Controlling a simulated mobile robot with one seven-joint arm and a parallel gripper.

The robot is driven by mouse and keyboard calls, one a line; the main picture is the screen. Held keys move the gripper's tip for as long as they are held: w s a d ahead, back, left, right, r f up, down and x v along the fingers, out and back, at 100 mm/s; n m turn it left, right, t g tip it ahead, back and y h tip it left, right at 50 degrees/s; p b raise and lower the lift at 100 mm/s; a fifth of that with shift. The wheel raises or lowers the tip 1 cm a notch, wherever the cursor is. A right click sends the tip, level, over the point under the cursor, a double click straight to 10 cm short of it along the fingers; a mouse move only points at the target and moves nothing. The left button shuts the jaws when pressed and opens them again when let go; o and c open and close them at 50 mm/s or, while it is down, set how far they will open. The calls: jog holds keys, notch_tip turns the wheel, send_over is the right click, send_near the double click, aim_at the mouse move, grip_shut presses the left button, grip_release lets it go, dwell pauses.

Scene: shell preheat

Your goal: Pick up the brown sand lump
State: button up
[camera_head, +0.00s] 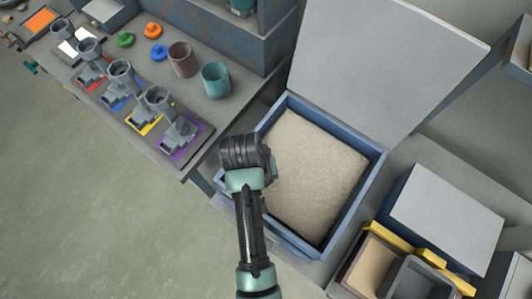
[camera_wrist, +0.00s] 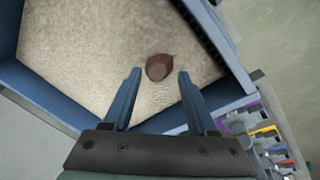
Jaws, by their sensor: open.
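The brown sand lump (camera_wrist: 159,67) lies on the pale sand in the blue-walled bin, in the wrist view. It is small, dark brown and rounded. My gripper (camera_wrist: 158,73) is open, with its two blue fingers on either side of the lump in the picture. I cannot tell how far above the sand the fingertips are. In the head view my arm's end covers the left part of the bin (camera_head: 378,172), and the lump and the fingers are hidden behind it.
The bin's grey lid (camera_head: 385,65) stands open at the back. A workbench on the left holds several grey metal pieces on coloured mats, a teal cup (camera_head: 215,79) and a brown cup (camera_head: 183,60). A grey-topped blue box (camera_head: 445,215) and a dark grey tray (camera_head: 418,280) are at the lower right.

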jog(key=shift+w+d+f, duration=0.15)
jog(key=shift+f, duration=0.75)
jog(key=shift+w+d+f, duration=0.15)
jog(key=shift+f, duration=0.7)
jog(key=shift+c, duration=0.2)
grip_shut()
